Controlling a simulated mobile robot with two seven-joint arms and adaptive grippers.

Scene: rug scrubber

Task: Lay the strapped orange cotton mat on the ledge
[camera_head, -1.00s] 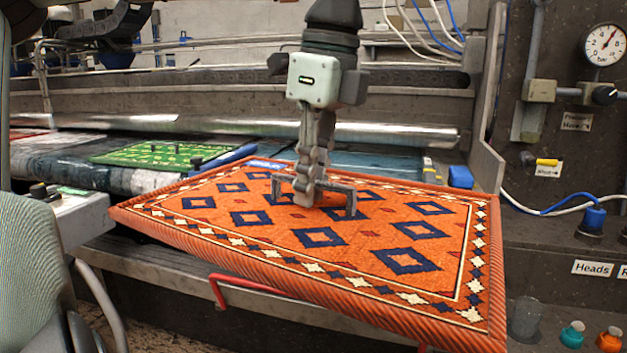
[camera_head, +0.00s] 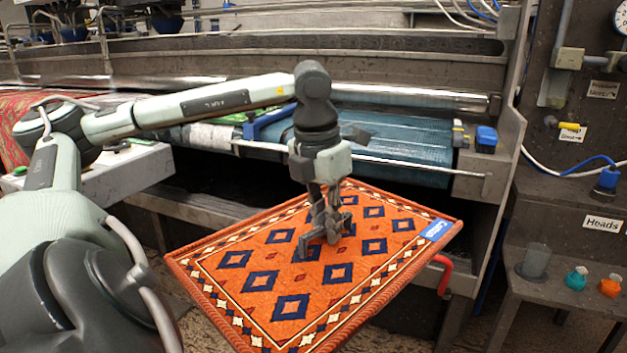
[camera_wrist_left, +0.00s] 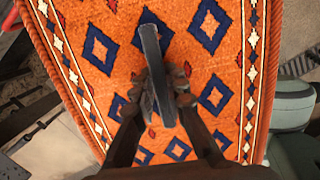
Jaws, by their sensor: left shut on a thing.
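The orange cotton mat (camera_head: 345,292), with blue diamonds and a patterned border, hangs roughly flat but tilted in front of the machine. It also fills much of the left wrist view (camera_wrist_left: 205,75). A blue label (camera_head: 437,229) lies at its right corner. My left gripper (camera_head: 325,232) is above the mat's middle, shut on the dark raised strap (camera_wrist_left: 150,45). The gripper's fingers (camera_wrist_left: 160,95) close around this strap in the left wrist view. The mat's underside is hidden. I cannot tell for sure which surface is the ledge. My right gripper is not in view.
The machine's bed (camera_head: 385,150) and steel front rail (camera_head: 400,167) stand behind the mat. A red hooked bar (camera_head: 444,275) is close to its right corner. A grey bench (camera_head: 560,290) at right holds a cup (camera_head: 535,262) and small teal and orange bottles.

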